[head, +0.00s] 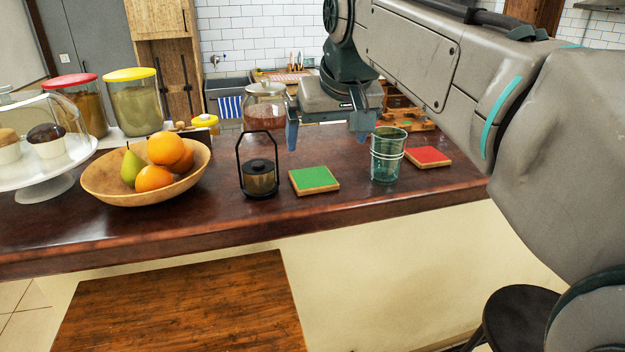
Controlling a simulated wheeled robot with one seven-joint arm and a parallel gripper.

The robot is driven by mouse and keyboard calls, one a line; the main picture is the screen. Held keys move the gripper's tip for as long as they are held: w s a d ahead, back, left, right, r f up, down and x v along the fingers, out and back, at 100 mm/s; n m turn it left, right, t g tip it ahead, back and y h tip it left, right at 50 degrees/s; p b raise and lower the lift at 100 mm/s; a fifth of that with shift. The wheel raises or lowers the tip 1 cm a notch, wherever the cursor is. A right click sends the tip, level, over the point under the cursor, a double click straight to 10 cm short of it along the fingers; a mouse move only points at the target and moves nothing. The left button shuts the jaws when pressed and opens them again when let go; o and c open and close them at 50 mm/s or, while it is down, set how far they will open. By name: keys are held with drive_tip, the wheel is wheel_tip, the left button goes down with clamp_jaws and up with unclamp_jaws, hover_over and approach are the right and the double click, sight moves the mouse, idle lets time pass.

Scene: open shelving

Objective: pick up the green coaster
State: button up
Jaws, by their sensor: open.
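The green coaster (314,179) is a flat square with a green top and a light wooden edge. It lies on the dark wooden counter between a black lantern and a glass tumbler. My gripper (327,134) is open and empty, with its two fingers pointing down. It appears above and behind the green coaster in the picture, apart from it. No part of the coaster is hidden.
The black lantern (259,178) stands close left of the coaster, the glass tumbler (387,158) to its right. A red coaster (428,157) lies further right. A fruit bowl (150,188) and a lidded jar (265,107) stand on the counter (215,228). A wooden surface (185,310) is below.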

approach(313, 177)
drive_tip(key=shift+w+d+f, duration=0.1)
drive_tip(key=shift+w+f, duration=0.2)
drive_tip(key=shift+f, duration=0.25)
drive_tip(key=shift+w+d+f, duration=0.1)
drive_tip(key=shift+w+f, duration=0.2)
drive_tip(key=shift+f, duration=0.3)
drive_tip(key=shift+a+p+x, duration=0.2)
drive_tip(key=shift+p+x, duration=0.05)
drive_tip(key=shift+x, duration=1.05)
drive_tip(key=shift+a+p+x, duration=0.15)
drive_tip(key=shift+p+x, duration=0.05)
drive_tip(key=shift+x, duration=1.1)
drive_tip(key=shift+s, duration=0.1)
drive_tip(key=c, duration=1)
